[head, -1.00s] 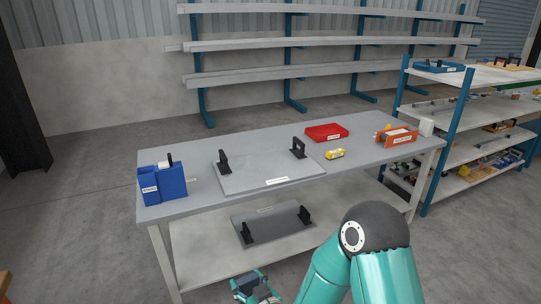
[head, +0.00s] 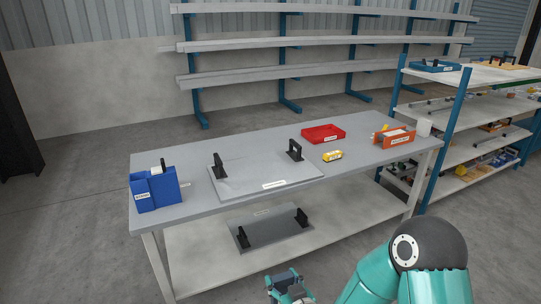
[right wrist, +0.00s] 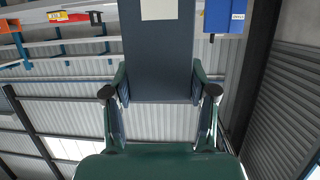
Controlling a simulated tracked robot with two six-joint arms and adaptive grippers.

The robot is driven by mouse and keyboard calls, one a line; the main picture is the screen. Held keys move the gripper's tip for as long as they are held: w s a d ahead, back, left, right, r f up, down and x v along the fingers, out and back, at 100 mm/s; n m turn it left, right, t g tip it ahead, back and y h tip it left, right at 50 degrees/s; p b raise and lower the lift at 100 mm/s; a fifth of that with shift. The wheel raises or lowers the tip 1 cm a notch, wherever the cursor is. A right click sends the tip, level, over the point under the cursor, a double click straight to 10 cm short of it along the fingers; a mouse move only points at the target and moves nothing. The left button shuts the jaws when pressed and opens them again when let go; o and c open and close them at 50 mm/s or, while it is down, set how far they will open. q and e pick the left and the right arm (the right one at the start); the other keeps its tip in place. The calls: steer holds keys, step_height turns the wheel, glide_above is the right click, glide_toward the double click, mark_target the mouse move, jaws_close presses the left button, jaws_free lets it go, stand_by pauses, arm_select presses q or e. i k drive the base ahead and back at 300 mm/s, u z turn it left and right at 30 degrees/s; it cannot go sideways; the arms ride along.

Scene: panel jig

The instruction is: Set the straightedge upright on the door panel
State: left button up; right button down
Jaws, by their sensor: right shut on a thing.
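My right gripper (head: 284,279) is low in the head view, in front of the table. In the right wrist view its two fingers (right wrist: 160,92) are shut on a broad, flat, dark blue-grey piece with a pale label, which I take to be the straightedge (right wrist: 158,55). Its far end runs out of that view. A grey panel (head: 245,182) with two black handles and a label lies flat on the table top. A similar darker panel (head: 270,230) lies on the shelf below. The labels are too small to read, so I cannot tell which is the door panel. My left gripper is out of view.
The table (head: 205,207) also bears a blue holder (head: 155,190) at left, a red tray (head: 323,134), a yellow item (head: 333,155) and an orange box (head: 394,137) at right. Shelving (head: 455,115) stands close to the table's right end. Some bare table top shows around the panel.

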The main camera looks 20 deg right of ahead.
mark_target(252, 180)
steer(key=i, duration=0.85)
steer(key=u, duration=0.05)
